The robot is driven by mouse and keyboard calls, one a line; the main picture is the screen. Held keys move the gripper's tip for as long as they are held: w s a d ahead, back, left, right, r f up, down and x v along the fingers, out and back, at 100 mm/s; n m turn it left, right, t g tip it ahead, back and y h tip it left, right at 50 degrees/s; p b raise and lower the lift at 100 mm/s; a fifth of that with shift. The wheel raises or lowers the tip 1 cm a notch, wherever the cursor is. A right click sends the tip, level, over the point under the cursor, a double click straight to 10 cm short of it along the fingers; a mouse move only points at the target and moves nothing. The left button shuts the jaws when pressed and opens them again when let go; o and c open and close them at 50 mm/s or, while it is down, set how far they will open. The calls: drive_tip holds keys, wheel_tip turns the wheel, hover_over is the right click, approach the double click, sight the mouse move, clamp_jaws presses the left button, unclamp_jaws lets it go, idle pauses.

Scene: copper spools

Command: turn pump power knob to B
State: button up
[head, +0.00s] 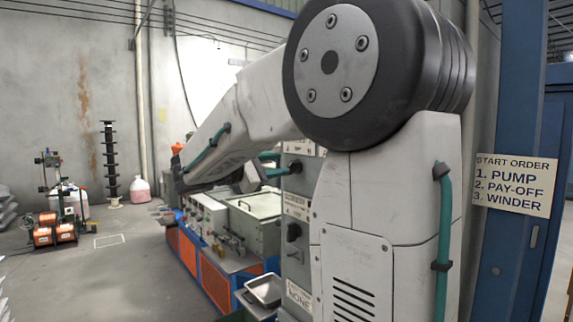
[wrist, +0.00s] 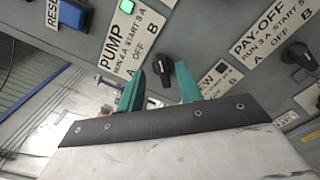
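The pump power knob (wrist: 157,73) is black and shows in the wrist view, just below the white PUMP label (wrist: 130,42) with its A, OFF and B marks. I cannot tell which mark its pointer faces. My gripper (wrist: 160,82) has two teal fingers spread apart, one on each side of the knob's area. Whether either finger touches the knob is unclear.
A PAY-OFF label (wrist: 265,28) and another black knob (wrist: 299,56) are to the right. A lit green lamp (wrist: 127,6) and a blue button (wrist: 72,14) are above. A START ORDER sign (head: 514,184) hangs on a blue post. Open floor lies left.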

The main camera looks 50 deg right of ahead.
drive_tip(key=v, duration=0.2)
drive_tip(key=shift+a, duration=0.4)
drive_tip(key=s+a+f+m+y, duration=0.1)
drive_tip(key=s+a+f+y, duration=0.15)
drive_tip(key=f, duration=0.25)
drive_tip(key=s+a+f+m+t+y, duration=0.1)
drive_tip(key=s+a+f+y, duration=0.15)
drive_tip(key=f, duration=0.25)
drive_tip(key=s+a+f+m+y, duration=0.1)
drive_tip(key=s+a+f+y, duration=0.15)
drive_tip(key=f, duration=0.25)
drive_tip(key=s+a+f+m+t+y, duration=0.1)
drive_tip(key=s+a+f+t+y, duration=0.1)
drive_tip(key=s+a+y, duration=0.3)
drive_tip(key=s+a+f+m+t+y, duration=0.2)
drive_tip(key=s+a+f+y, duration=0.2)
drive_tip(key=a, duration=1)
drive_tip(key=s+y, duration=0.1)
drive_tip(key=s, duration=0.2)
drive_tip(key=shift+f+t, duration=0.4)
